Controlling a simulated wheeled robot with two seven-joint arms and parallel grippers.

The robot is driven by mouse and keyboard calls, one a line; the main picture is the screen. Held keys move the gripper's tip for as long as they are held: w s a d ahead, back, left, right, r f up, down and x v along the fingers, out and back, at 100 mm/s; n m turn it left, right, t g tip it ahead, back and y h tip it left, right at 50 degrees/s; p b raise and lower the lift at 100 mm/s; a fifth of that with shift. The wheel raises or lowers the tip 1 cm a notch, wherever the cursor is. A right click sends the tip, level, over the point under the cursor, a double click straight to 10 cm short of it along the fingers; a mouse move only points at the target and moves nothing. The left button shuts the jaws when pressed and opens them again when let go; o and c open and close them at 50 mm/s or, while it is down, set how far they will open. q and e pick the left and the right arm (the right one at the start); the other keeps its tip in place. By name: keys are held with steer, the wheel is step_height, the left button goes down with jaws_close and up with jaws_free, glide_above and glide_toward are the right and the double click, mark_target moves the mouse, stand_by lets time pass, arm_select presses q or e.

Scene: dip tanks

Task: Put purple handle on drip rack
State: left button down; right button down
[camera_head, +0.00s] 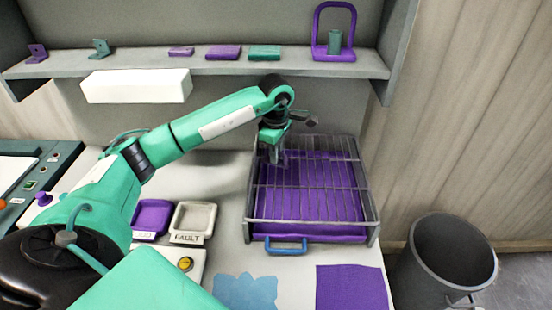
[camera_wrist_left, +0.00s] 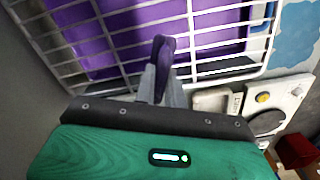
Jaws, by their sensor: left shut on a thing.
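My left gripper (camera_head: 275,158) is over the back left part of the drip rack (camera_head: 247,205), a wire grid above a purple tray. In the left wrist view the gripper (camera_wrist_left: 162,85) is shut on a purple handle (camera_wrist_left: 162,52), a short piece that sticks out past the fingertips toward the wires of the rack (camera_wrist_left: 120,73). Whether the handle touches the wires I cannot tell. In the head view the fingers mostly hide the handle. My right gripper is not in view.
A shelf (camera_head: 215,67) above holds purple and green pieces and a purple arch stand (camera_head: 334,52). A purple bin and a grey bin marked FAULT (camera_head: 192,220) stand left of the rack. A blue cloth (camera_head: 245,291) and a purple mat (camera_head: 352,288) lie in front. A trash can (camera_head: 445,262) stands right.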

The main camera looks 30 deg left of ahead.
arm_select(q)
steer(key=shift+f+p, duration=0.4)
steer(key=shift+f, duration=0.05)
step_height(320, 180, down, 2)
steer(key=shift+p, duration=0.6)
steer(key=shift+f, duration=0.4)
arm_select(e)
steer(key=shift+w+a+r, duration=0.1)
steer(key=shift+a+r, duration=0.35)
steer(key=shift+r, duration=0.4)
arm_select(q)
steer(key=c, duration=1.9)
jaws_free()
steer(key=shift+b, duration=0.3)
steer(key=o, duration=0.4)
steer(key=shift+o, duration=0.2)
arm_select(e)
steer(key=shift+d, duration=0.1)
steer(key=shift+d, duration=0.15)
